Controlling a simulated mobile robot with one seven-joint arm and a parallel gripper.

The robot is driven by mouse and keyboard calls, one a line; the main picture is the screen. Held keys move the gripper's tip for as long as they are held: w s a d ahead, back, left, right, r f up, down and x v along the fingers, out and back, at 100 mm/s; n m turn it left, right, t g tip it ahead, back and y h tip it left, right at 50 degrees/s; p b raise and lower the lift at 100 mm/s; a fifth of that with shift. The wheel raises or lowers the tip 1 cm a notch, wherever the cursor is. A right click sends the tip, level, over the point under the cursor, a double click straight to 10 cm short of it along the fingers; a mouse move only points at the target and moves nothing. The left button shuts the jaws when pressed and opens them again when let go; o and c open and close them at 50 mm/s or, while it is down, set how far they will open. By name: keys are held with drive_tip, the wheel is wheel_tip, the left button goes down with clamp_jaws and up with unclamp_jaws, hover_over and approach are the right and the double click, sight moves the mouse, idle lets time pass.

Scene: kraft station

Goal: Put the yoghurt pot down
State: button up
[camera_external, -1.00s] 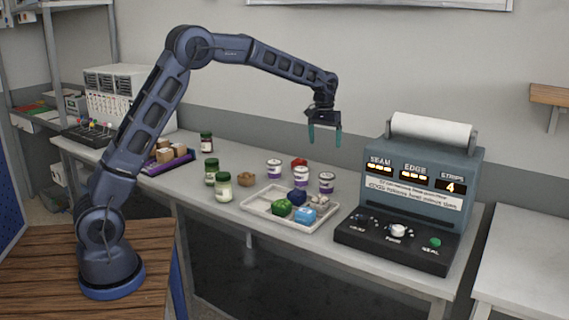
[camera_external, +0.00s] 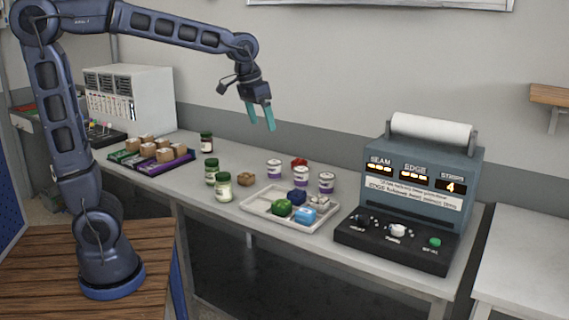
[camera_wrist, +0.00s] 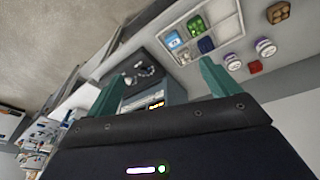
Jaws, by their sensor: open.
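Several yoghurt pots stand upright on the bench behind the tray: a left pot (camera_external: 274,169), a middle pot (camera_external: 301,176) and a right pot (camera_external: 326,183). They are white with purple bands and lids. Two pots also show in the wrist view, one at the right (camera_wrist: 265,48) and one nearer the tray (camera_wrist: 232,62). My gripper (camera_external: 263,118) is open and empty, high above the bench, behind the pots and apart from them. Its teal fingers also show in the wrist view (camera_wrist: 160,82).
A white tray (camera_external: 262,211) holds green, dark blue and light blue items. Jars (camera_external: 223,187), a brown item (camera_external: 246,179) and a red item (camera_external: 299,162) stand around it. A sealing machine (camera_external: 425,190) stands right; a purple tray (camera_external: 165,166) of boxes lies left.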

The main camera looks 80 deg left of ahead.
drive_tip(key=s+d+f+m, duration=0.1)
drive_tip(key=s+d+f, duration=0.1)
drive_tip(key=s, duration=0.6)
drive_tip(key=s+d+f+m+t, duration=0.1)
drive_tip(key=s+d, duration=0.3)
drive_tip(key=s, duration=0.4)
drive_tip(key=s+d+f+m, duration=0.2)
drive_tip(key=s+d+f, duration=0.1)
drive_tip(key=s, duration=0.5)
drive_tip(key=shift+f+t, duration=0.3)
drive_tip(key=shift+t, duration=0.1)
drive_tip(key=shift+a, duration=0.1)
drive_tip(key=shift+c, duration=0.9)
drive_tip(key=shift+w, duration=0.1)
